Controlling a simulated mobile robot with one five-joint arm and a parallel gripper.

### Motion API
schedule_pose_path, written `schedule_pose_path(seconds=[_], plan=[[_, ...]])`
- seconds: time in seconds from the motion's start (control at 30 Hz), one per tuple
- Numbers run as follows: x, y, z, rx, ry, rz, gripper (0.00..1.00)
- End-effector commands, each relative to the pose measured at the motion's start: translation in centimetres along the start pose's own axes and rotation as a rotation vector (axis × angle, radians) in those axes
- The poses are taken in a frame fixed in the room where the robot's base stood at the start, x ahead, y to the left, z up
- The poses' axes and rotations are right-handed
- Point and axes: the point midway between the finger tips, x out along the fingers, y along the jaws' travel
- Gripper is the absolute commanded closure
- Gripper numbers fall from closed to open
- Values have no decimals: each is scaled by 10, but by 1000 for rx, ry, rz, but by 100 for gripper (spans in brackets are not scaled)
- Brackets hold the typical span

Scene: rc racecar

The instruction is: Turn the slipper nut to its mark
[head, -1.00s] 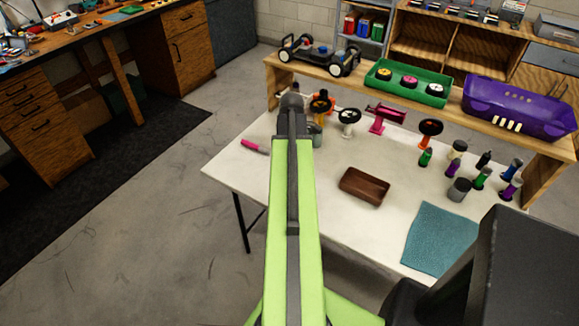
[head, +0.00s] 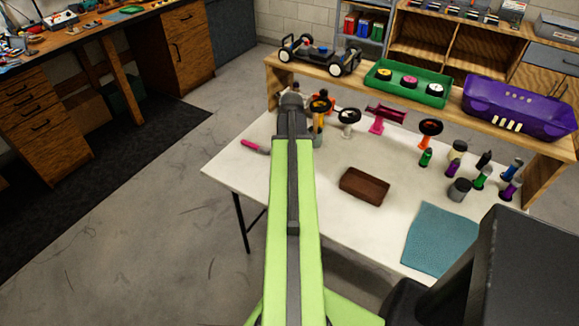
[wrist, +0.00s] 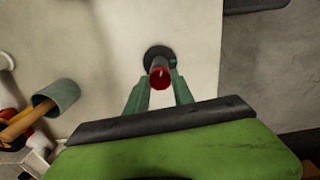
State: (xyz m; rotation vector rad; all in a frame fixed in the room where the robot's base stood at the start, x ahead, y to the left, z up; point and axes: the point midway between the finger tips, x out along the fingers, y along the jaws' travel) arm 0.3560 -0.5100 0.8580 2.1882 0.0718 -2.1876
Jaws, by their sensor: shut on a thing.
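In the wrist view a round red piece, which I take for the slipper nut (wrist: 159,79), stands on a dark round base (wrist: 157,53) on the pale table. A small light mark shows on its top. My gripper (wrist: 161,84) has its two green fingers closed on either side of the red piece. Whether the light mark lines up with another mark is too small to tell.
The white table (head: 290,190) holds a brown tray (head: 364,187), a teal mat (head: 440,240), a pink tool (head: 250,145) and several stands and bottles. A shelf above carries a car chassis (head: 319,58), a green tray (head: 407,85) and a purple bin (head: 515,108).

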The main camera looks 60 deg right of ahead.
Motion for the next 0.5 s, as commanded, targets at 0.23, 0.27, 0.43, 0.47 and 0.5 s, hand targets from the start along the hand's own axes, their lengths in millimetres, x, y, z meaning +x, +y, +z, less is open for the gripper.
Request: schedule_pose_path(seconds=[0.23, 0.27, 0.43, 0.47, 0.5], plan=[[0, 0, 0, 172, 0, 0, 100], [0, 0, 0, 171, 0, 0, 100], [0, 0, 0, 207, 0, 0, 100], [0, 0, 0, 245, 0, 0, 100], [0, 0, 0, 306, 0, 0, 100]])
